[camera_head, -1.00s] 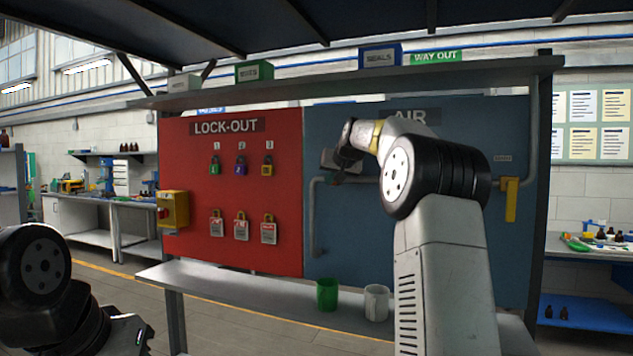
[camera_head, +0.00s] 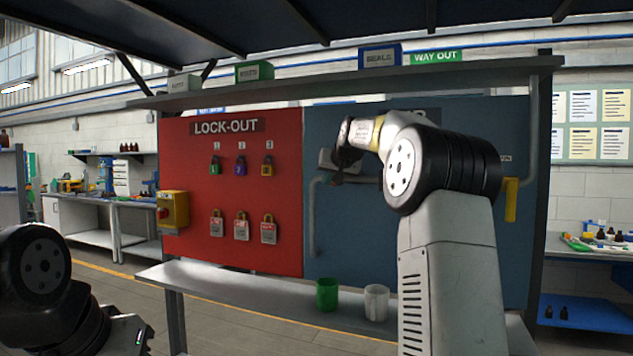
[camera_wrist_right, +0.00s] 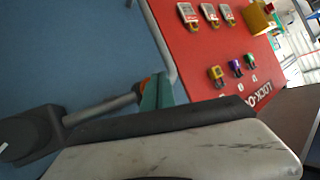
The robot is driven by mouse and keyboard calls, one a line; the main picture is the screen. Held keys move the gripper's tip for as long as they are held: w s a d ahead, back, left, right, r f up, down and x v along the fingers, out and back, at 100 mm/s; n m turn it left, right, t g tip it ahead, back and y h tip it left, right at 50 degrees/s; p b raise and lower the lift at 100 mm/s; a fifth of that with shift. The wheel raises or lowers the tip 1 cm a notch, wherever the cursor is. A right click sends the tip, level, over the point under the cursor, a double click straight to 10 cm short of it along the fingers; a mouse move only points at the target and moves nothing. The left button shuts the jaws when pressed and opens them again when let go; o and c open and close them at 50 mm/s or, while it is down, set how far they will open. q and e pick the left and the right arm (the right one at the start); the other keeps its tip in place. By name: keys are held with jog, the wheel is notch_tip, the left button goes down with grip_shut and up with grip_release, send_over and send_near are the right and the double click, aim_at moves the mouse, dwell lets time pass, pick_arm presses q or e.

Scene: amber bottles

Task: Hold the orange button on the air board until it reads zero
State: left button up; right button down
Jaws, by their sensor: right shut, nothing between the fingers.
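The blue air board (camera_head: 450,265) stands right of the red lock-out board. My right gripper (camera_head: 340,172) is shut and empty in front of its upper left part, close to a grey box (camera_head: 327,158) that it partly covers. I cannot tell whether they touch. I cannot make out the orange button or a reading in the head view. The right wrist view shows a small orange patch (camera_wrist_right: 145,82) by a teal piece (camera_wrist_right: 156,92) at the end of a grey rod; I cannot tell if the patch is the button.
A grey pipe (camera_head: 315,215) runs on the air board, and a yellow handle (camera_head: 511,200) is at its right. The red lock-out board (camera_head: 200,190) carries several padlocks. A green cup (camera_head: 327,294) and a white cup (camera_head: 376,302) stand on the lower shelf (camera_head: 240,290).

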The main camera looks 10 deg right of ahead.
jog(key=shift+s+a, duration=0.7)
jog(key=shift+s, duration=0.35)
jog(key=shift+s+a, duration=0.7)
jog(key=shift+s, duration=0.3)
jog(key=s+a+f+n+g, duration=0.1)
jog(key=s+f, duration=0.6)
jog(key=s, duration=0.7)
jog(key=s+a+f+g+y, duration=0.1)
jog(key=s+a+f+g, duration=0.2)
jog(key=s+f, duration=0.5)
jog(key=s+a+f+n+g, duration=0.1)
jog(key=s+f, duration=0.7)
jog(key=s, duration=1.2)
jog(key=shift+a+f+n+g+y, duration=0.3)
jog(key=shift+a+g, duration=0.2)
jog(key=shift+a, duration=0.7)
jog(key=shift+d+r, duration=0.1)
